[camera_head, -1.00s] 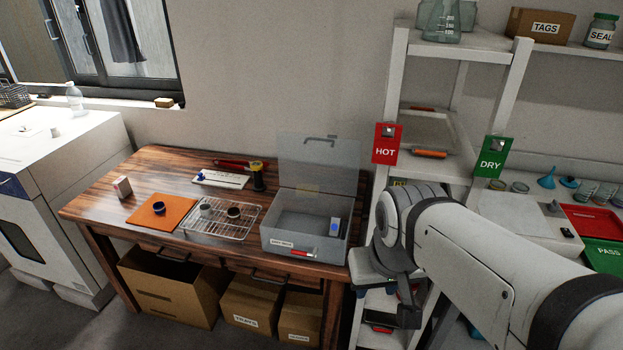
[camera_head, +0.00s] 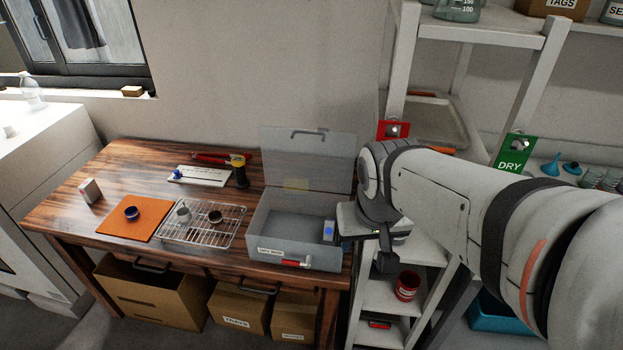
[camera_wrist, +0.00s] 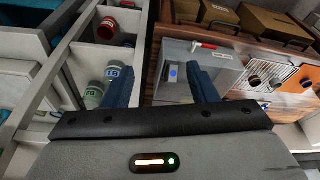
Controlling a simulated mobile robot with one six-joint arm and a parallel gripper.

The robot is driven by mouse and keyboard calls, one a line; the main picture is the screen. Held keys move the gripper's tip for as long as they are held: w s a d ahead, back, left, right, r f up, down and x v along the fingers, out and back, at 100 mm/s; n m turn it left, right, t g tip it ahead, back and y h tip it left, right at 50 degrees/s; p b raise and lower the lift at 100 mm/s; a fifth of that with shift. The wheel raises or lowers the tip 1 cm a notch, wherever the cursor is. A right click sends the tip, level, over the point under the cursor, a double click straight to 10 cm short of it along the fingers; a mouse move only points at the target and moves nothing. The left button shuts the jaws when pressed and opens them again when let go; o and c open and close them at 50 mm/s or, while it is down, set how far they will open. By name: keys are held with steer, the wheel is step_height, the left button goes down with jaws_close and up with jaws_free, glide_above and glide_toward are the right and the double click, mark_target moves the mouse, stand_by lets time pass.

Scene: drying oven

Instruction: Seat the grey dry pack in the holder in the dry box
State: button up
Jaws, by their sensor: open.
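The dry box (camera_head: 290,256) is a grey, see-through box with its lid up, at the right end of the wooden table. A small grey block with a blue dot (camera_head: 328,231) stands inside against its right wall; it also shows in the wrist view (camera_wrist: 173,75). It may be the dry pack or its holder; I cannot tell which, and no separate one is clear. My gripper (camera_wrist: 160,80) is open and empty, its two dark blue fingers apart. In the head view it hangs just right of the box, its fingertips partly hidden.
A wire rack (camera_head: 230,228) with small cups and an orange mat (camera_head: 110,222) lie left of the box. A white shelf unit (camera_head: 375,295) with a red cup (camera_head: 407,285) stands close on the right. Cardboard boxes (camera_head: 150,297) sit under the table.

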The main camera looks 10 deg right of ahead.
steer(key=w+f+m+b, duration=0.2)
steer(key=w+f, duration=0.3)
steer(key=w, duration=0.7)
steer(key=m+t+h+b, duration=0.1)
glide_toward(330, 220)
steer(key=x, duration=0.8)
steer(key=shift+f, duration=0.3)
jaws_close()
